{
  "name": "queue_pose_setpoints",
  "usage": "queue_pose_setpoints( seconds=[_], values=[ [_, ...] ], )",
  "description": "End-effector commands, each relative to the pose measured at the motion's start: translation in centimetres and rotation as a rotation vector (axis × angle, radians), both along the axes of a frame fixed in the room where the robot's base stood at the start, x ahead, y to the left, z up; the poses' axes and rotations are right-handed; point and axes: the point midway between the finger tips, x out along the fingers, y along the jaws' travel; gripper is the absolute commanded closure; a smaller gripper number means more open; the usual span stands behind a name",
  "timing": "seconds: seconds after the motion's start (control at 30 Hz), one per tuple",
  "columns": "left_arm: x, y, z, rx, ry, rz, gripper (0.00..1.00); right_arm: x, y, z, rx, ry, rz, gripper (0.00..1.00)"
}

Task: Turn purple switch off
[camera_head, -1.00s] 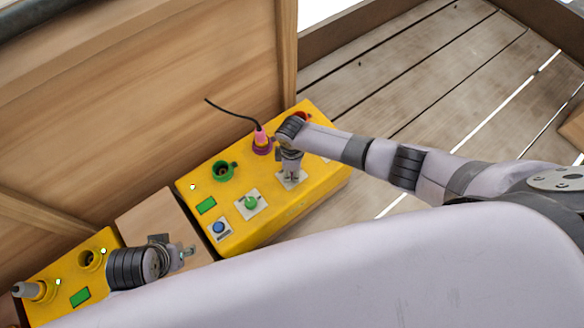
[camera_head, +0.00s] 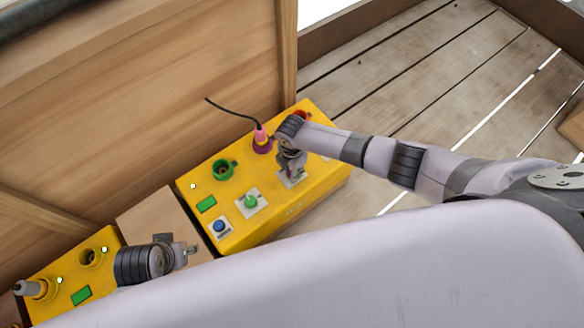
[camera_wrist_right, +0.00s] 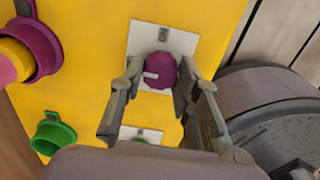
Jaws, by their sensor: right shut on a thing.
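The purple switch (camera_wrist_right: 161,70) is a round knob on a white plate (camera_wrist_right: 143,40) on the yellow box (camera_head: 310,190). Its white mark lies about level, on its left side, in the right wrist view. My right gripper (camera_wrist_right: 160,78) is shut on the knob, a finger on each side. In the head view my right gripper (camera_head: 291,168) hides most of the knob; a bit of purple shows. My left gripper (camera_head: 190,250) is away at the lower left, over a gap between boxes; its jaws are too small to judge.
A second yellow box (camera_head: 60,275) stands lower left. A wooden wall (camera_head: 150,80) rises behind.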

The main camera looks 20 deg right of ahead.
Motion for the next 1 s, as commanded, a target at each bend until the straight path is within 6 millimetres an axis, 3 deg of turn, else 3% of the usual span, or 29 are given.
queue_pose_setpoints(
  seconds=[0.53, 0.57, 0.83, 1.0],
  values=[
    [-0.01, -0.01, 0.07, 0.0, 0.0, 0.0, 0.6, -0.03, 0.04, -0.01, 0.001, 0.0, 0.023, 0.98],
    [0.0, -0.01, 0.07, 0.0, 0.0, 0.0, 0.6, -0.03, 0.04, -0.01, 0.001, 0.0, 0.023, 0.68],
    [0.0, -0.02, 0.08, 0.0, -0.001, 0.0, 0.6, -0.02, 0.03, 0.0, 0.001, 0.0, 0.022, 0.5],
    [0.01, -0.02, 0.1, 0.0, -0.001, 0.0, 0.6, -0.02, 0.02, 0.0, 0.001, 0.0, 0.022, 0.5]
  ],
)
